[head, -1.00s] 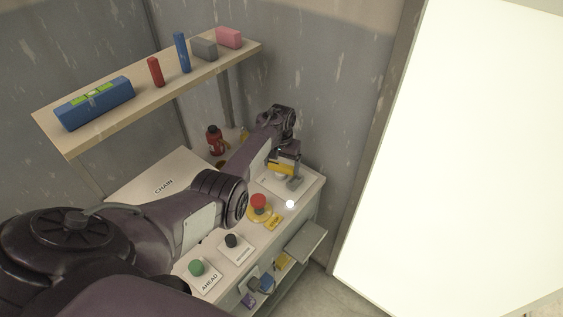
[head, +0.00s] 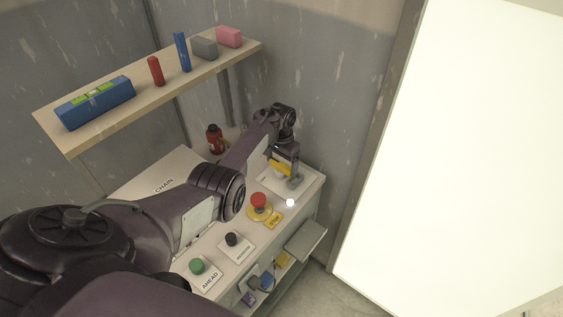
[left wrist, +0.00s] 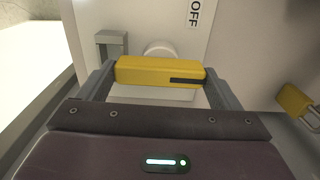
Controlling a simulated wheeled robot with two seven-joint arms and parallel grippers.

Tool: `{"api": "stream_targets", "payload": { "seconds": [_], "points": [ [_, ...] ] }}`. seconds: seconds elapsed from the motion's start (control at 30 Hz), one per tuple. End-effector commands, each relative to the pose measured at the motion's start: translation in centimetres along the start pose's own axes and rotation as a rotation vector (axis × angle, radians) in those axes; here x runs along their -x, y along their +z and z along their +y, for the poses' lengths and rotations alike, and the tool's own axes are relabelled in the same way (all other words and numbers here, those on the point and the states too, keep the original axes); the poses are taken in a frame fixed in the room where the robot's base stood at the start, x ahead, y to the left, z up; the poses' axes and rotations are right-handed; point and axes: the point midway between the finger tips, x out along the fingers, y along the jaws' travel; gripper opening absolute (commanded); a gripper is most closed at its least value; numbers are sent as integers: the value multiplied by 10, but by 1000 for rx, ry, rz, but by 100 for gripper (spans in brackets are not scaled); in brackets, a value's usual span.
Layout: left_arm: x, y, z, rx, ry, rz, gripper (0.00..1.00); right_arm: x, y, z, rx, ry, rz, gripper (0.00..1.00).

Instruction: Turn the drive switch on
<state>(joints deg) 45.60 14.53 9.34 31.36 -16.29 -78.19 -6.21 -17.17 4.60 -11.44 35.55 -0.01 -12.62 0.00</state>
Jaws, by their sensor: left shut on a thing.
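The drive switch has a yellow handle (head: 280,168) above a pale plate (head: 303,188) at the far end of the console. In the left wrist view the yellow handle (left wrist: 150,72) with a dark slot lies across between my fingers, in front of a round white hub (left wrist: 160,48). The word OFF stands on the plate above it. My left gripper (left wrist: 160,80) is shut on the handle; in the head view the gripper (head: 285,176) partly hides it. My right gripper is not in view.
The console carries a red mushroom button (head: 258,200), a black knob (head: 232,239) and a green button (head: 197,266). A shelf (head: 150,95) with blocks hangs above. A red bottle (head: 215,139) stands behind my arm. A yellow padlock-like thing (left wrist: 294,99) shows at right in the wrist view.

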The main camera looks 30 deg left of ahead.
Motion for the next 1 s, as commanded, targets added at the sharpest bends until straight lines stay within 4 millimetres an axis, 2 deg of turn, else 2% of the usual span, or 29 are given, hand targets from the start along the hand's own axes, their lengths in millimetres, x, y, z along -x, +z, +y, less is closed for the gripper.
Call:
{"api": "stream_targets", "payload": {
  "seconds": [0.1,0.13,0.23,0.47,0.57,1.0],
  "points": [
    [3,-2,-1,-7,-2,6,63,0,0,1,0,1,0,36],
    [3,-2,-1,-7,-2,6,87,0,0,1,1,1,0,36],
    [2,-2,-1,-5,-2,5,100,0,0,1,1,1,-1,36],
    [2,-1,0,-3,-1,2,100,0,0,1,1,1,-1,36],
    [9,-1,0,-3,-1,3,100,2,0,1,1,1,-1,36],
    [72,-2,0,-4,-1,6,100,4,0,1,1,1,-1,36]
  ]
}}
